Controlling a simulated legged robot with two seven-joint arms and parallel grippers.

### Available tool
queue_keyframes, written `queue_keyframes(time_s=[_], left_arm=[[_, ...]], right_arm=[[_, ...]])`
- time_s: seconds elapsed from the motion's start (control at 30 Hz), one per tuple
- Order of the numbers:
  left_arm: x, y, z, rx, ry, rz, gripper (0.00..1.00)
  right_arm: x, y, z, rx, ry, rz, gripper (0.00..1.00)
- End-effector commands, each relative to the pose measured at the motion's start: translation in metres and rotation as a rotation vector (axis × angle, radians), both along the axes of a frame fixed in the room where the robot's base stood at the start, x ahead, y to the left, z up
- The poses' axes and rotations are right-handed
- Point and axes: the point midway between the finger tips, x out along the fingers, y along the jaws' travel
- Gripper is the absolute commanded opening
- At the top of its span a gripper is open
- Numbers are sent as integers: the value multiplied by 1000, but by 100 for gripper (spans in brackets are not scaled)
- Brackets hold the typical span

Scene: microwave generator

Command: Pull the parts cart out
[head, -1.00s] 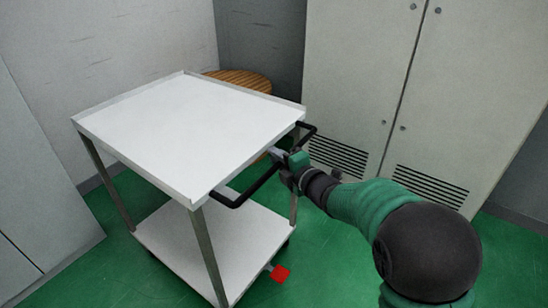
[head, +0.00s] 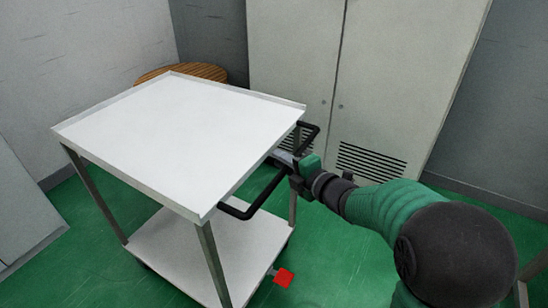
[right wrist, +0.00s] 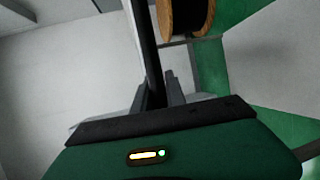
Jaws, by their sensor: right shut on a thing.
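The parts cart (head: 180,135) is a white two-shelf trolley with grey legs in the middle of the head view. Its top and its lower shelf (head: 190,255) look empty. A black bar handle (head: 262,196) sticks out from its right side. My right gripper (head: 292,170) is shut on the handle near its middle. In the right wrist view, the black bar (right wrist: 146,45) runs down between the two fingers (right wrist: 160,95). A red pedal (head: 284,277) shows low at the cart's near right corner. My left gripper is not in view.
A wooden spool (head: 180,73) stands behind the cart, partly hidden by it. A tall grey cabinet (head: 385,75) with vents stands at the back. Another grey panel (head: 25,205) is at the left edge. Green floor (head: 350,265) is open to the right of the cart.

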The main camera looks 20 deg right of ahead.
Motion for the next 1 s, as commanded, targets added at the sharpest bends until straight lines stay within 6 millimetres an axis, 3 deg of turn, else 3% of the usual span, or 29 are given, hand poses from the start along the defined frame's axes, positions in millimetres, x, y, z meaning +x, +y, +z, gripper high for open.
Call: queue_keyframes(time_s=[0.43, 0.47, 0.6, 1.0], left_arm=[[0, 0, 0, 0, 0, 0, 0], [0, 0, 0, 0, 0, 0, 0], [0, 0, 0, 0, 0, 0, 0], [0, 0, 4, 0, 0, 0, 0]], right_arm=[[-5, -1, -6, -1, 12, 5, 0], [-5, -1, -6, -1, 12, 5, 18], [-4, -1, -5, -1, 9, 4, 36], [-11, -4, 1, -1, 3, 2, 38]])
